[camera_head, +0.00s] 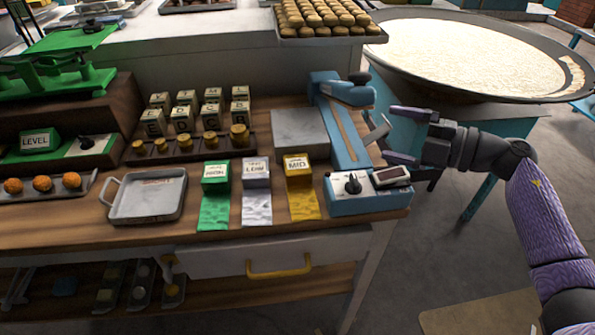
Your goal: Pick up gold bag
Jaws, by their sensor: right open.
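The gold bag (303,205) lies on the wooden table near its front right part, with a gold block marked MID (298,168) at its back end. A silver bag (257,206) and a green bag (214,209) lie to its left. My right gripper (396,134) is open and empty, to the right of and above the blue device, with its fingers pointing left. It is apart from the gold bag. My left gripper is not in view.
A blue device (362,202) with a dial stands just right of the gold bag. A grey tray (148,196) sits to the left. Brass weights (185,144) and lettered blocks stand behind. A large pan (470,60) is at the back right.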

